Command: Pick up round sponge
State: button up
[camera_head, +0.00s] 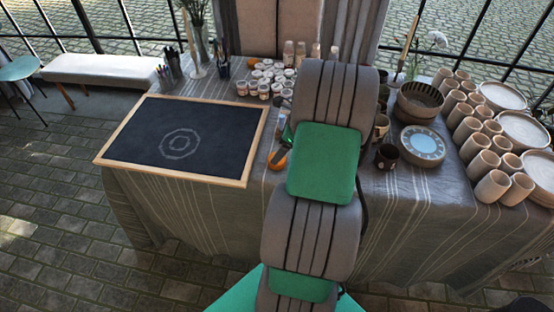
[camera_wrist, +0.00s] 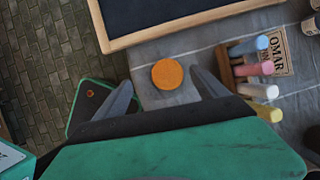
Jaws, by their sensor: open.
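The round orange sponge (camera_wrist: 168,74) lies flat on the grey tablecloth in the wrist view, just below the chalkboard's frame. In the head view the sponge (camera_head: 279,163) shows partly at the left side of my arm; the rest of it is hidden. My gripper (camera_wrist: 160,78) is open, and its two dark fingers point towards the sponge, one to each side in the wrist view. Nothing is held between them. The exact height of the fingers above the cloth cannot be told.
A wood-framed chalkboard (camera_head: 118,164) with drawn rings lies left of the sponge. A wooden holder (camera_wrist: 238,72) with several coloured sticks is close to the right finger. Paint jars (camera_head: 262,88) stand behind; bowls, a patterned plate (camera_head: 422,143) and several cups (camera_head: 485,162) stand right.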

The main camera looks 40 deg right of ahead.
jog(key=shift+s+d+f+m, duration=0.35)
jog(key=shift+d+f+m, duration=0.3)
jog(key=shift+d+m, duration=0.1)
jog(key=p+x, duration=0.1)
jog(key=x, duration=0.6)
jog(key=shift+w+f, duration=0.2)
jog(key=shift+c, duration=0.3)
jog(key=c, duration=1.4)
